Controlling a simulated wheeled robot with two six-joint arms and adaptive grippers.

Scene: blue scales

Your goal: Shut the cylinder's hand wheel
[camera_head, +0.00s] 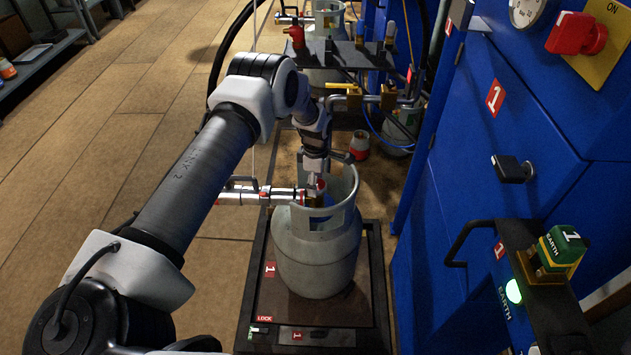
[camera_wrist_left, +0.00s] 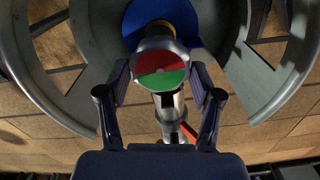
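The grey gas cylinder (camera_head: 318,262) stands upright on the dark scale platform (camera_head: 372,300), with an open collar around its top. In the left wrist view, a round silver knob with a half red, half green face (camera_wrist_left: 160,68), apparently the hand wheel, sits inside the collar (camera_wrist_left: 265,95). My left gripper (camera_head: 315,183) points down into the collar from above. In the left wrist view its two fingers (camera_wrist_left: 160,82) are spread on either side of the knob, with small gaps visible. In the head view the gripper largely hides the knob. My right gripper is not in view.
A silver pipe with red bands (camera_head: 255,196) reaches the valve from the left. A blue cabinet (camera_head: 470,150) with a black handle (camera_head: 513,168) stands close on the right. Another scale with a cylinder (camera_head: 327,20) stands behind. The wooden floor at left is clear.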

